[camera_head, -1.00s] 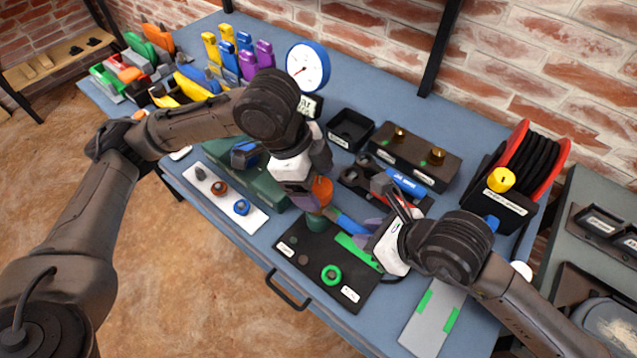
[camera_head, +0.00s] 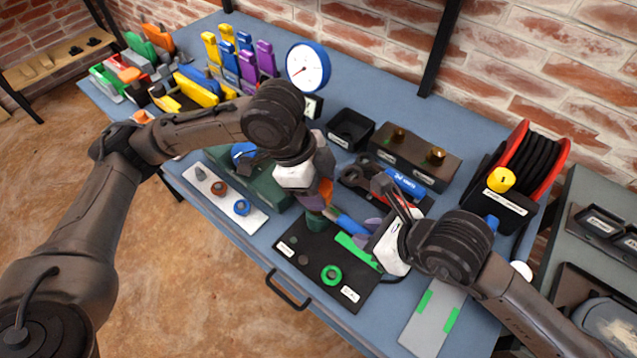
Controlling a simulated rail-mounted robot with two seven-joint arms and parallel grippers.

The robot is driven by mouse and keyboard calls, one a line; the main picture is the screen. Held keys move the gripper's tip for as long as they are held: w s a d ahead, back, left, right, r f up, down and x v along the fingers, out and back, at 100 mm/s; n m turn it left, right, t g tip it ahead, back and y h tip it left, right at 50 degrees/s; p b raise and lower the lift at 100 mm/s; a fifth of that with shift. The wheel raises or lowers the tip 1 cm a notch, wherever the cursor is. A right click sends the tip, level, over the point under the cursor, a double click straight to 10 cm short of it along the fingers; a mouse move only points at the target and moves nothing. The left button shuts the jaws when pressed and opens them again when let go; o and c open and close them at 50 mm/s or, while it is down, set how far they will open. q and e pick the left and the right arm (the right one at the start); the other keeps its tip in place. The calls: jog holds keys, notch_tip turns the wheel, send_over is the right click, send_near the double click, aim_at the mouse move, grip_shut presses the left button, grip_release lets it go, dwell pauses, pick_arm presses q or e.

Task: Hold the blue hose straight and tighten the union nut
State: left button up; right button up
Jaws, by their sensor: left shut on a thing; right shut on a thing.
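The blue hose (camera_head: 348,225) is a short blue piece lying between my two grippers above the black board (camera_head: 308,262). My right gripper (camera_head: 374,229) is shut on the hose's right end. My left gripper (camera_head: 318,197) points down at the hose's left end and is shut on an orange part (camera_head: 326,188), which looks like the union nut. The fingers and wrist hide most of that part. A dark green fitting (camera_head: 316,220) stands just below the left fingers on the board's back edge. Whether the hose is quite straight cannot be told.
A green ring (camera_head: 331,274) lies on the board. A white strip (camera_head: 225,198) with small parts is at left. A dial gauge (camera_head: 307,66) stands at the back and a hose reel (camera_head: 530,158) at right.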

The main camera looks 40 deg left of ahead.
pick_arm(q)
jog(key=shift+c, duration=0.5)
jog(key=m+g, duration=0.2)
jog(key=m, duration=0.3)
jog(key=shift+m, duration=0.4)
jog(key=m+g, duration=0.2)
jog(key=m, duration=0.4)
jog(key=m+y, duration=0.1)
jog(key=m, duration=0.2)
jog(key=m+g+y, duration=0.1)
jog(key=m, duration=0.1)
jog(key=shift+r+m+g, duration=0.1)
jog(key=shift+m+g, duration=0.2)
jog(key=shift+m, duration=0.1)
jog(key=m+y, duration=0.1)
jog(key=m, duration=0.2)
jog(key=m+y, duration=0.1)
jog(key=m, duration=0.2)
jog(key=shift+y, duration=0.3)
jog(key=shift+m, duration=0.3)
jog(key=o, duration=0.9)
